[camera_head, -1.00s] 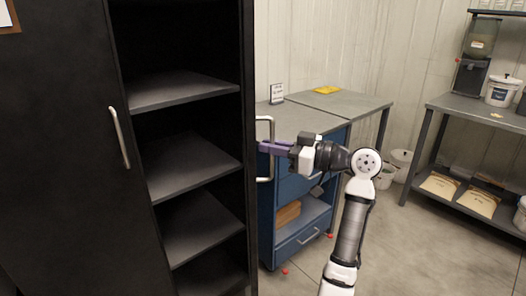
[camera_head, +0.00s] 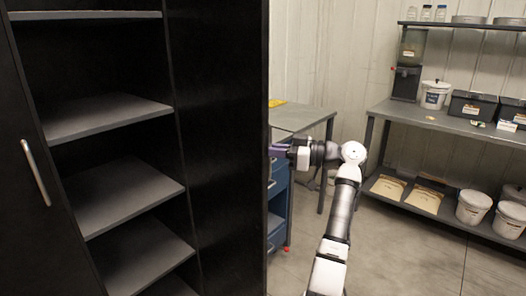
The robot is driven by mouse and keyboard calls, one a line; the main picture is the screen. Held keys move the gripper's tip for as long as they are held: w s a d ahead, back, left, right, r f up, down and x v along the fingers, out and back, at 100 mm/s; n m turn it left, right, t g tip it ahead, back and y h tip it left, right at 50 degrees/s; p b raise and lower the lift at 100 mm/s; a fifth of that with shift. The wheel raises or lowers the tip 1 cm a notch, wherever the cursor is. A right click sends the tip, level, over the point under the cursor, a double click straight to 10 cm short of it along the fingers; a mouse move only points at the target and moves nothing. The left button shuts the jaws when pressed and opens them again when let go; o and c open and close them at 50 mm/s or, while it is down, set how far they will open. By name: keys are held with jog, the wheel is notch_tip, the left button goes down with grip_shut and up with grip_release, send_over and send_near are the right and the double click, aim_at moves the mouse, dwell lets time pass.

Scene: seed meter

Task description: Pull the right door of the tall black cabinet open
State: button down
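The tall black cabinet (camera_head: 20,85) fills the left of the head view, with its grey shelves (camera_head: 110,116) exposed on the right side. Its right door (camera_head: 222,150) stands swung out, its black inner face turned toward me. The left door is shut, with a silver handle (camera_head: 35,172). My gripper (camera_head: 276,150) is at the free edge of the right door, on its outer side. Its purple fingers point left and their tips are hidden behind the door edge. The right door's handle is hidden too, so the grip does not show.
A blue cabinet (camera_head: 277,205) and a grey-topped table (camera_head: 303,117) stand behind the door. A shelving bench (camera_head: 450,124) with buckets, boxes and a dispenser (camera_head: 405,82) is at the right. The floor (camera_head: 405,262) at the lower right is clear.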

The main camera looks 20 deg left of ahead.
jog(key=shift+w+d+n+g+p, duration=0.25)
jog(key=shift+w+g, duration=0.1)
jog(key=shift+w, duration=0.4)
jog(key=shift+w+d+n+g+p, duration=0.2)
jog(key=shift+w+g, duration=0.2)
jog(key=shift+w, duration=0.3)
jog(key=shift+w+d+n+g+p, duration=0.15)
jog(key=shift+w+n+g, duration=0.15)
jog(key=shift+w, duration=0.45)
jog(key=c, duration=1.6)
grip_release()
jog(key=shift+a, duration=0.15)
jog(key=shift+c, duration=0.2)
jog(key=b+v, duration=0.1)
jog(key=v, duration=0.6)
jog(key=shift+d, duration=0.25)
jog(key=shift+w, duration=0.15)
